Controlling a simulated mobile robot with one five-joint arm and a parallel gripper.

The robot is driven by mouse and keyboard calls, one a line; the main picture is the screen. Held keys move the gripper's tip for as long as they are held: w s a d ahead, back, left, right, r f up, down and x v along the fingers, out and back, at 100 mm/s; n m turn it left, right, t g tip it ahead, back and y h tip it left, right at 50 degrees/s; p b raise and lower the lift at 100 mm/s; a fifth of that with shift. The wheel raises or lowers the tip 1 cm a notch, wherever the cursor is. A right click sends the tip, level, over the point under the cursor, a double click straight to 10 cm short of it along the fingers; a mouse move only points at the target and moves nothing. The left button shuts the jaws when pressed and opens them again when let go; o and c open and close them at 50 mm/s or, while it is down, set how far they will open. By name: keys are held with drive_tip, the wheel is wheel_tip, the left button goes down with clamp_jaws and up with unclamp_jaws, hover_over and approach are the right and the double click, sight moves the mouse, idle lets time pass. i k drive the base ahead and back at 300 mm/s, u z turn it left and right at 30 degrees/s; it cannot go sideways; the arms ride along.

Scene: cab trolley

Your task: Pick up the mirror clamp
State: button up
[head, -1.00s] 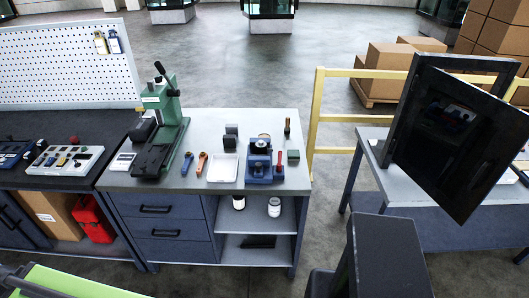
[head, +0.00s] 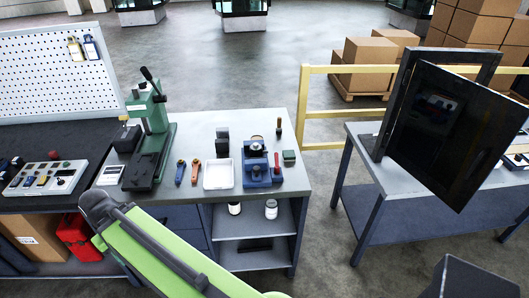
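I cannot say for certain which item is the mirror clamp. The likeliest is the small dark grey block piece (head: 222,141) standing behind the white tray (head: 218,175) on the bench top. A blue fixture with a round dark top (head: 256,168) stands to the right of the tray, with a red-handled piece (head: 277,167) at its side. My green arm link crosses the front of the bench and hides part of its drawers. My gripper's fingers are not in view, and nothing held shows.
A green press (head: 150,145) stands left on the bench (head: 300,187), beside blue (head: 180,172) and orange (head: 195,172) tools. A small green block (head: 289,157) sits right. A second table (head: 362,160) carries a dark-framed panel (head: 450,125). A yellow rail (head: 345,69) stands behind.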

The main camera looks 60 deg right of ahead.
sight(257, 152)
drive_tip(key=z, duration=0.05)
drive_tip(key=i, duration=1)
drive_tip(key=u, duration=0.05)
